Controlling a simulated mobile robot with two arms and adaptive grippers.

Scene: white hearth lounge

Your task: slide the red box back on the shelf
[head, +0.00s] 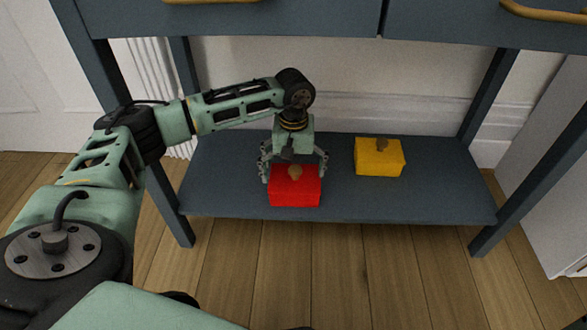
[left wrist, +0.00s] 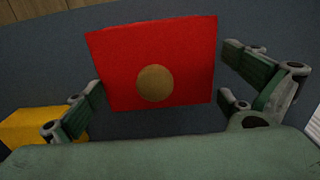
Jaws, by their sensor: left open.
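The red box (head: 296,190) with a round tan knob on top sits on the dark blue-grey lower shelf (head: 240,203), close to its front edge. My left gripper (head: 294,168) is open, above and behind the box, with its fingers spread toward the box's two sides. In the left wrist view, the red box (left wrist: 153,50) lies between the open fingers (left wrist: 165,95), with a visible gap to the right finger. The left finger is close to the box's edge, and I cannot tell whether it touches. My right gripper is not in view.
A yellow box (head: 379,158) with a similar knob stands on the shelf to the right, farther back. The table legs (head: 492,92) and the drawers above (head: 300,14) frame the shelf space. The shelf between and right of the boxes is clear.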

